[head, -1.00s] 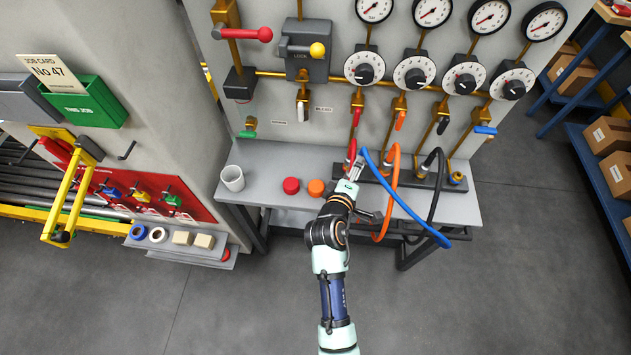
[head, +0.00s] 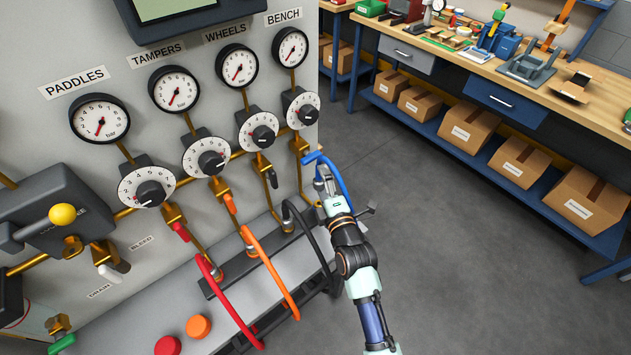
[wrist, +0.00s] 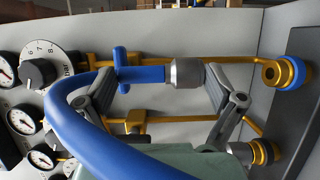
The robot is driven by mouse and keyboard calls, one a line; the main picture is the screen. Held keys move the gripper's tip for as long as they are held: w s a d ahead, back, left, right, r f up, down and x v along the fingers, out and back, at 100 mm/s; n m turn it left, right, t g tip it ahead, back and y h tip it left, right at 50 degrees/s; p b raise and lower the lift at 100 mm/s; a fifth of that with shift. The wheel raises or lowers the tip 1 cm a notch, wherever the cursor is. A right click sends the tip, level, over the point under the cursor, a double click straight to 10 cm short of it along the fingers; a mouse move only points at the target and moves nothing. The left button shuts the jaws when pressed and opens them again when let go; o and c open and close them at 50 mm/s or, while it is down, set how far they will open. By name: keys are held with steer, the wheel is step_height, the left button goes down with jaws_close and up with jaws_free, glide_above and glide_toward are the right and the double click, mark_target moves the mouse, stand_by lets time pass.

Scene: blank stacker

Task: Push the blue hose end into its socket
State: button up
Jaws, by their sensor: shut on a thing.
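The blue hose (wrist: 70,112) arcs through the left of the wrist view and ends in a grey metal ferrule (wrist: 187,73) pointing right. My gripper (wrist: 165,85) is shut on the blue hose end; its two fingers stand on either side in this view. The brass socket with a blue ring (wrist: 285,73) is to the right of the ferrule, roughly in line with it, with a clear gap between. In the head view my gripper (head: 322,182) is at the right end of the panel, with the blue hose (head: 337,175) looped over it. The socket is not clearly visible there.
The black hose (head: 291,212), orange hose (head: 268,262) and red hose (head: 222,300) stand to the left of my gripper. Another brass fitting (wrist: 258,152) lies below the socket in the wrist view. Dials fill the panel above; open floor (head: 460,230) lies to the right.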

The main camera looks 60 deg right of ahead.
steer(key=shift+a+f, duration=0.1)
steer(key=shift+f, duration=0.3)
steer(key=shift+f+b, duration=1.7)
steer(key=shift+f, duration=0.35)
steer(key=shift+s+f+b, duration=0.1)
steer(key=shift+f+b, duration=0.75)
steer(key=shift+b, duration=0.45)
